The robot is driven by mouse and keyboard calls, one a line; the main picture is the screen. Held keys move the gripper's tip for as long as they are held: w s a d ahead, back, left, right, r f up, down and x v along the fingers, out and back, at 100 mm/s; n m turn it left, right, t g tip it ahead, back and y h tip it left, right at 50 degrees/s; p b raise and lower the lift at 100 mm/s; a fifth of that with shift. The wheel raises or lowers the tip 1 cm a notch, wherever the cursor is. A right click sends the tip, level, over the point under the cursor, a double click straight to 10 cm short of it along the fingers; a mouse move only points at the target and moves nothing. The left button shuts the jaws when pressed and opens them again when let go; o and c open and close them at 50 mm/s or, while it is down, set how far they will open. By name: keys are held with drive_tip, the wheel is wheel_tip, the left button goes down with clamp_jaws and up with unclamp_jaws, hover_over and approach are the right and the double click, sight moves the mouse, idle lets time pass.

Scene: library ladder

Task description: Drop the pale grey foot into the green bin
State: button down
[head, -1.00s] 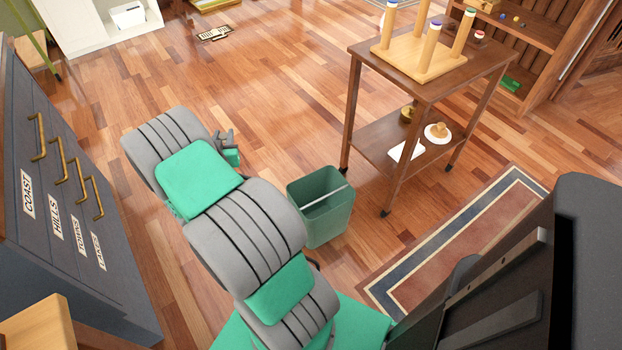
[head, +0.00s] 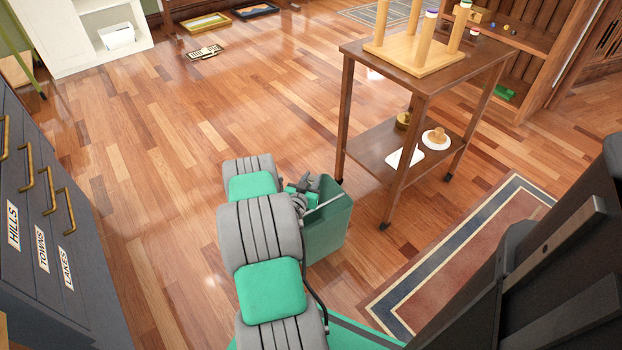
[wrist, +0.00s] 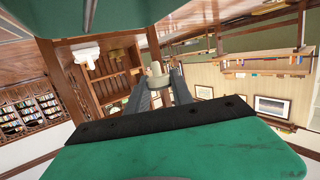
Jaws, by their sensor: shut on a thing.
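The green bin (head: 328,226) stands on the wooden floor, left of the brown cart in the head view. My gripper (head: 314,186) is at the bin's upper left rim, partly hidden by my arm. In the wrist view my gripper (wrist: 160,88) is shut on the pale grey foot (wrist: 156,70), a small round piece with a narrower stub, at the fingertips. The foot cannot be made out in the head view. I cannot tell whether it is over the bin's opening.
The brown cart (head: 388,158) bears an upturned wooden stool (head: 420,55) on top and small items on its lower shelf. A dark drawer cabinet (head: 60,270) is at left. A bordered rug (head: 450,262) lies at right. The floor behind the bin is clear.

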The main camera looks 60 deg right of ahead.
wheel_tip(320, 180, down, 4)
drive_tip(key=shift+r+b, duration=0.15)
drive_tip(key=shift+b, duration=0.7)
drive_tip(key=c, duration=1)
unclamp_jaws()
drive_tip(key=shift+c, duration=0.2)
drive_tip(key=shift+a, duration=0.1)
drive_tip(key=p+v, duration=0.2)
drive_tip(key=v, duration=0.5)
drive_tip(key=shift+a+r, duration=0.1)
drive_tip(key=shift+a, duration=0.2)
